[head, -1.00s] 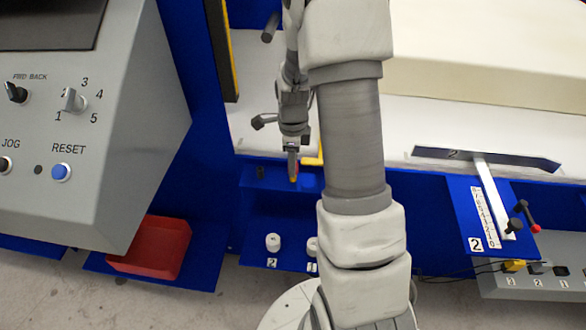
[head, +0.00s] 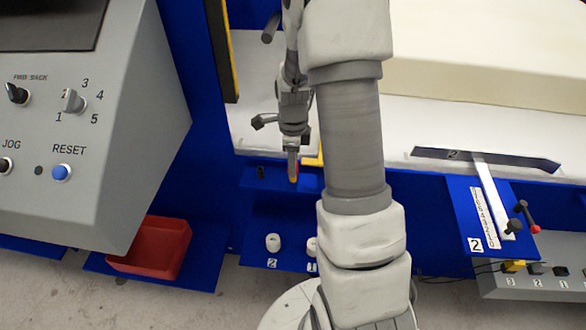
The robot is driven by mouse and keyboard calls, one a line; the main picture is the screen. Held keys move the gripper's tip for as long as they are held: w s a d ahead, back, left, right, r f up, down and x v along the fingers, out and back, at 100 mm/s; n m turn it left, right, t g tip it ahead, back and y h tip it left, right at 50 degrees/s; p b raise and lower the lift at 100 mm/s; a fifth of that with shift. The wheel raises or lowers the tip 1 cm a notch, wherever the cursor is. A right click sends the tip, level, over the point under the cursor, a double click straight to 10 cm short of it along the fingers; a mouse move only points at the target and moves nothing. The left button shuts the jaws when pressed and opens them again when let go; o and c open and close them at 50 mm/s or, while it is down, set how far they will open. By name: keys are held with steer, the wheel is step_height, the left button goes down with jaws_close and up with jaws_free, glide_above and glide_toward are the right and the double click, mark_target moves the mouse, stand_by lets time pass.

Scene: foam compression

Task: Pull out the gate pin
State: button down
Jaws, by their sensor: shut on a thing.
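My gripper (head: 292,170) hangs in the middle of the head view, over the blue ledge, with its fingers pointing down. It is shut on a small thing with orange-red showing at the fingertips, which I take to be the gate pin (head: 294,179). Most of the pin is hidden by the fingers, so I cannot tell how deep it sits. A yellow bracket (head: 313,161) stands just right of the fingers, partly hidden by my arm.
A grey control panel (head: 120,120) fills the left. A red bin (head: 155,248) sits below it. A scale plate with a lever (head: 492,195) is at right. A large cream foam block (head: 480,60) lies behind.

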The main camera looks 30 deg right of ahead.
steer(key=shift+r+p, duration=2.15)
steer(key=shift+r, duration=0.8)
